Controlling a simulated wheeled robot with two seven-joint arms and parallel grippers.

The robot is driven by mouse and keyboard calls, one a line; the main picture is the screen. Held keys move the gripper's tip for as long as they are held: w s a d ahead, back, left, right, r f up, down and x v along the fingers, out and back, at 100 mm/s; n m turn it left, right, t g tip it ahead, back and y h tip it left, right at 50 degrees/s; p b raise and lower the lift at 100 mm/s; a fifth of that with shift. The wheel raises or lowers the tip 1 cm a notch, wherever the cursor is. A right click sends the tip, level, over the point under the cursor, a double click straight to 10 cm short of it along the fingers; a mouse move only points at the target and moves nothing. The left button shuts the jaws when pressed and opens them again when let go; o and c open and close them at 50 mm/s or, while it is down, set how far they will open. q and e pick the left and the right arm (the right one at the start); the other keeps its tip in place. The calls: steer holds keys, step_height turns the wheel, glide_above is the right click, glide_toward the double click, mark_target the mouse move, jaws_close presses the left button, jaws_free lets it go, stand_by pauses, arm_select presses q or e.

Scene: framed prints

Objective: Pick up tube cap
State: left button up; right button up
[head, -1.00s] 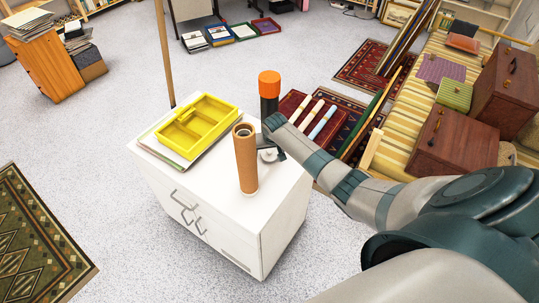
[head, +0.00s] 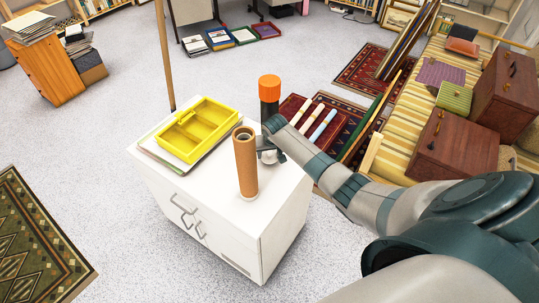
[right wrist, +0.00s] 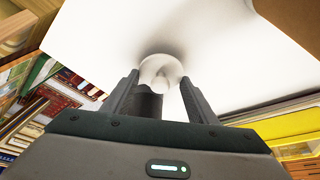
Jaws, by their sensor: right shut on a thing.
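The tube cap (right wrist: 160,71) is a small pale round piece between my right gripper's fingertips in the right wrist view. It shows only as a small whitish patch (head: 268,156) in the head view, partly covered by the fingers. My right gripper (head: 272,150) is shut on it, low over the right part of the white cabinet top (head: 283,183). In the right wrist view the fingers (right wrist: 160,92) stand on either side of it. The brown cardboard tube (head: 246,168) stands upright just left of the gripper, its top open. My left gripper is not in view.
A dark cylinder with an orange top (head: 269,88) stands close behind my right gripper. A yellow divided tray (head: 190,150) lies on papers at the cabinet's left. A wooden pole (head: 165,60) rises behind the cabinet. Open floor (head: 110,140) lies to the left.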

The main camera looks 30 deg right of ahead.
mark_target(270, 152)
steer(key=shift+r, duration=0.45)
step_height(270, 152, up, 2)
steer(key=shift+s+d+r+b, duration=0.1)
steer(key=shift+d+r+b, duration=0.1)
steer(key=shift+b, duration=0.15)
steer(key=s+d+r+b, duration=0.1)
steer(key=s+d+r, duration=0.5)
steer(key=s, duration=0.3)
steer(key=shift+d+r+b, duration=0.25)
steer(key=shift+r+b, duration=0.05)
steer(key=shift+r, duration=0.1)
steer(key=shift+s, duration=0.1)
